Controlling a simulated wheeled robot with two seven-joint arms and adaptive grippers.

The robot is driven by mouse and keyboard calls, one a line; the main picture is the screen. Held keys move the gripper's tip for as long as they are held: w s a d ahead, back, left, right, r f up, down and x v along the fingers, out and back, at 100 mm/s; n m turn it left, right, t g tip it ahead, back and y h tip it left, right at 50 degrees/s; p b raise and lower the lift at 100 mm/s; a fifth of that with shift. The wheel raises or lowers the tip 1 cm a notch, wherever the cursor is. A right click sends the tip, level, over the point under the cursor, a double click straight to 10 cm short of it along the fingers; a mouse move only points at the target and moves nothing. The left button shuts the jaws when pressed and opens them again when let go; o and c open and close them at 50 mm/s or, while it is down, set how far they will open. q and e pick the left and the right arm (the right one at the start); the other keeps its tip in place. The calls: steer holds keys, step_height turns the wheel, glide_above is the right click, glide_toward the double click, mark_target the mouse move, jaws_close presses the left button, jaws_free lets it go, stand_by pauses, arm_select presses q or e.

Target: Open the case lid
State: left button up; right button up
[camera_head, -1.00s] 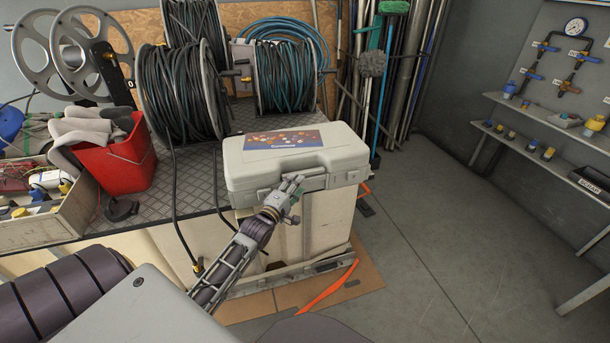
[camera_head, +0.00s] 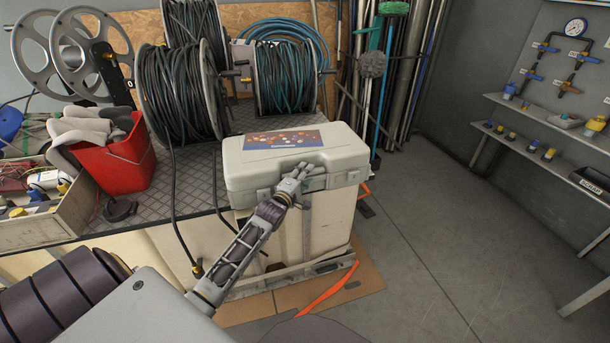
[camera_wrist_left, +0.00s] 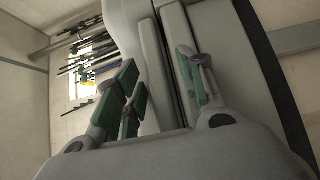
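The grey plastic case (camera_head: 345,153) lies flat on the right front corner of the workbench, with a dark printed label on its lid (camera_head: 235,148). The lid is closed. My left gripper (camera_head: 301,171) is in front of the case's near side, by the handle area, and hides part of that side. In the left wrist view, the gripper (camera_wrist_left: 160,85) has its green-padded fingers spread apart, with the case's grey front (camera_wrist_left: 230,60) and its long seam close ahead. Whether a finger touches the case I cannot tell. My right gripper is not in view.
A metal-topped workbench (camera_head: 190,185) carries hose reels (camera_head: 180,92), a red bucket (camera_head: 118,165) and an open box of parts (camera_head: 40,222) left of the case. Poles and a broom (camera_head: 372,65) lean behind it. The floor (camera_head: 450,230) to the right is clear.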

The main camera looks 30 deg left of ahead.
arm_select(q)
steer(key=shift+w, duration=0.15)
jaws_close()
stand_by(0.4)
